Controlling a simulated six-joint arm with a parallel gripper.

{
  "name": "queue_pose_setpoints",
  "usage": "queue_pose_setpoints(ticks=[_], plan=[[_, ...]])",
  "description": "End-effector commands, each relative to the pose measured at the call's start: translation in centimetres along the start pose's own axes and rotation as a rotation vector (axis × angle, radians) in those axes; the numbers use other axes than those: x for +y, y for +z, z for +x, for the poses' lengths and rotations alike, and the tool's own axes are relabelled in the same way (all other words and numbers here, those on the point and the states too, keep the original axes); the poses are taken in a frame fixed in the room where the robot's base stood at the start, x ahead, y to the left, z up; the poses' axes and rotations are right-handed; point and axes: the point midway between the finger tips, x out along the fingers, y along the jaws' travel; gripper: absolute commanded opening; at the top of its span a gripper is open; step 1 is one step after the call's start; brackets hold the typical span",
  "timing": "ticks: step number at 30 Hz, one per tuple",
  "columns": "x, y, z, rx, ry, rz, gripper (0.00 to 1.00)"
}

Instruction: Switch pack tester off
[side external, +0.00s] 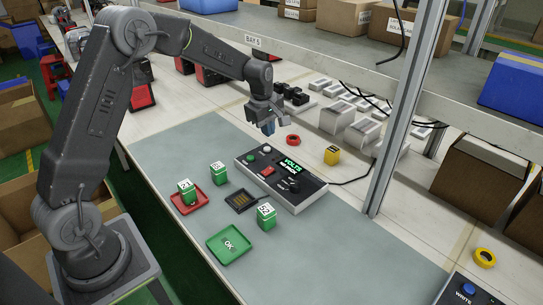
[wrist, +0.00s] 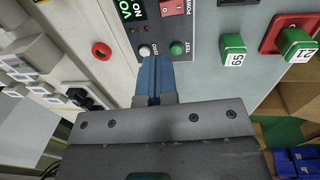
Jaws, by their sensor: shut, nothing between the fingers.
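The pack tester (side external: 312,187) is a dark box with a lit green display (side external: 292,167) reading VOLTS and, apparently, NO PACK. Its red power switch (side external: 268,171) is on the front face, and it also shows at the top edge of the wrist view (wrist: 172,7). The tester carries a white button (wrist: 145,50), a green TEST button (wrist: 176,48) and a dark knob (side external: 292,185). My gripper (side external: 268,128) is shut and empty above the tester's far end. In the wrist view its blue fingertips (wrist: 153,60) appear beside the white and green buttons; contact cannot be told.
Green packs stand on the grey mat, one (side external: 187,192) on a red tray, others (side external: 218,172) (side external: 266,217) loose. A green OK tray (side external: 230,245) and dark socket (side external: 242,201) lie nearby.

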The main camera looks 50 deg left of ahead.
Motion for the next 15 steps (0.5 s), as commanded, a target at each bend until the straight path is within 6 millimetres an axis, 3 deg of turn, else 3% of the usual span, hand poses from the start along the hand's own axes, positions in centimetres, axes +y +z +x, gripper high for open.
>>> queue_pose_setpoints(ticks=[5,15], plan=[[-0.1,0.0,2.1,-0.001,-0.005,0.001,0.0],[-0.1,0.1,9.0,-0.002,-0.006,0.001,0.0]])
